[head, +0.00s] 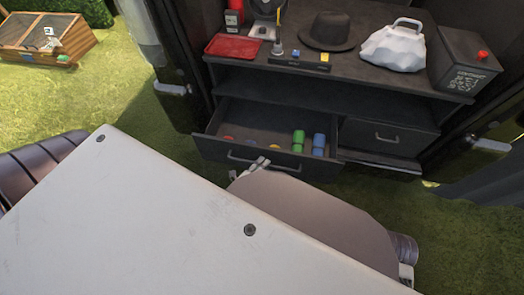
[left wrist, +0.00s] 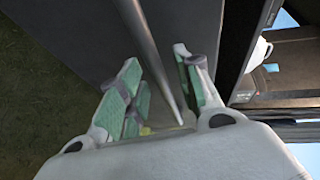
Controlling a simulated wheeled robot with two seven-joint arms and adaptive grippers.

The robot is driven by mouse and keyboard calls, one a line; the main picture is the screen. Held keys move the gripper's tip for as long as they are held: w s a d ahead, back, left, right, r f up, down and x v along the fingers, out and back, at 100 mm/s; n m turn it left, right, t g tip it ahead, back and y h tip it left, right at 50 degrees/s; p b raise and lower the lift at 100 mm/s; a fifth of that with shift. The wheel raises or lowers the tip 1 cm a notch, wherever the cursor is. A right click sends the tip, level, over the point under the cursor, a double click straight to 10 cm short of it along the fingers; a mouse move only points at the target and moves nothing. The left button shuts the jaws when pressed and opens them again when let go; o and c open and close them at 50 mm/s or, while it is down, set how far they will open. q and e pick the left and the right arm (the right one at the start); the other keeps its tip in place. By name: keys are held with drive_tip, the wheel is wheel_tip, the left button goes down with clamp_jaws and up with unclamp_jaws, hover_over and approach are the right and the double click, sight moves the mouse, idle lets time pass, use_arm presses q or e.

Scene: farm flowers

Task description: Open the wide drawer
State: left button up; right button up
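The wide drawer (head: 268,136) is pulled out of the dark cabinet, and its inside shows in the head view. Its curved metal handle (head: 292,168) is on the front panel. My left gripper (head: 262,162) is at the handle, with its arm covering much of the lower picture. In the left wrist view, the handle bar (left wrist: 152,48) runs between the green-padded fingers. The fingers stand apart with gaps beside the bar, so the gripper looks open around it. Whether a pad touches the bar is hard to tell. My right gripper is out of view.
Green and blue cylinders (head: 319,140) and small coloured items lie in the drawer. A smaller closed drawer (head: 388,138) is at its right. A red tray (head: 233,47), a hat (head: 327,32) and a white bag (head: 394,46) sit on top. Open cabinet doors flank both sides.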

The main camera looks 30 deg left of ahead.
use_arm(q)
drive_tip(key=shift+s, duration=0.1)
drive_tip(key=v, duration=1.2)
idle(0.4)
idle(0.6)
